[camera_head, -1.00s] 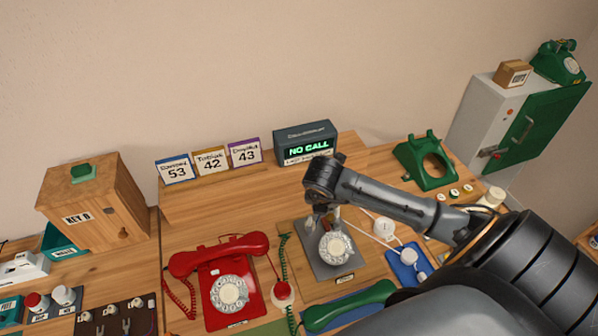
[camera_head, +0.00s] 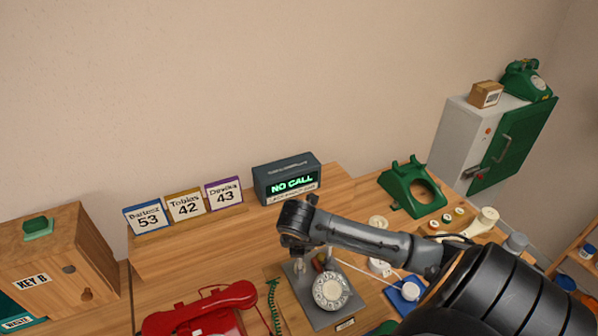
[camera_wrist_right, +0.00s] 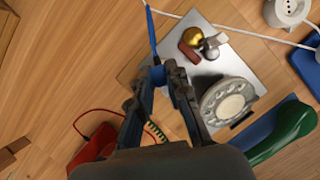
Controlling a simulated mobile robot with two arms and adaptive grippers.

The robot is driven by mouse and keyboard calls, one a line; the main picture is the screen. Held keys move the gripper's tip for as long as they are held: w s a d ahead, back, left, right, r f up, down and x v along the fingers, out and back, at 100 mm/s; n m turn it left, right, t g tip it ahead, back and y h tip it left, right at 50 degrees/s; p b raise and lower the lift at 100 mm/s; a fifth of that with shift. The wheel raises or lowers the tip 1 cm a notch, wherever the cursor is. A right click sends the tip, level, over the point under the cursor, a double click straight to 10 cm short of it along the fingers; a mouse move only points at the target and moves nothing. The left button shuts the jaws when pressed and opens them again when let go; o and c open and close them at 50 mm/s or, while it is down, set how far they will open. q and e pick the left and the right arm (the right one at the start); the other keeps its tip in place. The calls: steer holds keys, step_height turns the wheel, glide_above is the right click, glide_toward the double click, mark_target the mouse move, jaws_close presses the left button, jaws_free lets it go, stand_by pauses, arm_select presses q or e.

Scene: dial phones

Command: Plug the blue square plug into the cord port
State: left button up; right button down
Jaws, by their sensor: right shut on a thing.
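My right gripper (camera_wrist_right: 160,80) is shut on a small blue plug (camera_wrist_right: 158,75), seen in the right wrist view. A blue cord (camera_wrist_right: 151,32) runs from the plug to the top of that view. The plug's face is mostly hidden by the fingers. In the head view the right gripper (camera_head: 297,247) is over the back left of a grey dial phone base (camera_head: 302,284). A white round piece with holes (camera_wrist_right: 288,11) lies at the upper right of the wrist view; I cannot tell whether it is the cord port. My left gripper is not in view.
A red phone (camera_head: 205,312) stands left of the grey base. A green handset (camera_wrist_right: 284,132) lies to its right. White cords cross the board behind it. The display box (camera_head: 287,179) and number cards (camera_head: 185,204) stand at the back. Bare wood lies left in the wrist view.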

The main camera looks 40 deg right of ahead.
steer(key=shift+f+b, duration=1.7)
steer(key=shift+f, duration=1)
steer(key=shift+b, duration=0.55)
steer(key=shift+f+b, duration=0.65)
steer(key=shift+b, duration=0.05)
steer(key=shift+r, duration=0.1)
steer(key=c, duration=1.2)
jaws_free()
